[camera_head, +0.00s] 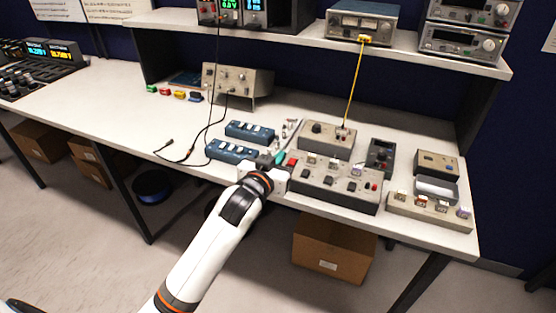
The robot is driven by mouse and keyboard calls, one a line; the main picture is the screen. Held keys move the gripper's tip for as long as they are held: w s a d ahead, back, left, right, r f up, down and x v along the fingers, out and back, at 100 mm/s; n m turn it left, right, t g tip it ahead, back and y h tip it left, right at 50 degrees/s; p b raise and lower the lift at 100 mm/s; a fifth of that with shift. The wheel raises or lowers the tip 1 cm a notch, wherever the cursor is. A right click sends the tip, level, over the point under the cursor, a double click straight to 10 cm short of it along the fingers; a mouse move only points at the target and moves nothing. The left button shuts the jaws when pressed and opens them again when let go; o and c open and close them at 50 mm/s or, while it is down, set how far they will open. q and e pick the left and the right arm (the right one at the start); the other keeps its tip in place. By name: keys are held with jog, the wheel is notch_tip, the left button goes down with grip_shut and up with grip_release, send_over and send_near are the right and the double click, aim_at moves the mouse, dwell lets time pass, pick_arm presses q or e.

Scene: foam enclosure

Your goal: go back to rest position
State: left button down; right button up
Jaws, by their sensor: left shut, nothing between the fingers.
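My left gripper (277,163) is at the end of the white arm that comes up from the bottom left. It is over the front edge of the white workbench (110,105), beside the left end of a grey control box (335,190) with buttons. The fingers look shut and I see nothing held between them. The fingertips are small and partly lost against a teal-and-grey item (287,150) behind them; I cannot tell whether they touch it. My right gripper is not in view.
Two blue boxes (232,150) lie just left of the gripper, with black cables nearby. A grey box (325,140) with a yellow cable (354,85) stands behind. A shelf (290,42) carries instruments. Cardboard boxes (330,248) sit under the bench. Floor in front is open.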

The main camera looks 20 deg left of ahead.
pick_arm(q)
jog(key=shift+s, duration=0.1)
dwell(0.4)
jog(key=s+f+g, duration=0.6)
jog(key=s+f, duration=0.7)
jog(key=s, duration=0.1)
jog(key=s+f+m+g, duration=0.1)
jog(key=s+f+g, duration=0.2)
jog(key=s, duration=0.6)
jog(key=s+f+g, duration=0.2)
jog(key=s+g, duration=0.1)
jog(key=s, duration=0.6)
notch_tip(320, 180, down, 28)
jog(key=s+g, duration=0.2)
jog(key=s, duration=0.1)
jog(key=s+a+f+m+g, duration=0.1)
jog(key=s+a+f, duration=0.2)
jog(key=s+f, duration=1.1)
jog(key=shift+s+f+y, duration=0.2)
jog(key=shift+s+y, duration=0.1)
jog(key=shift+s, duration=0.5)
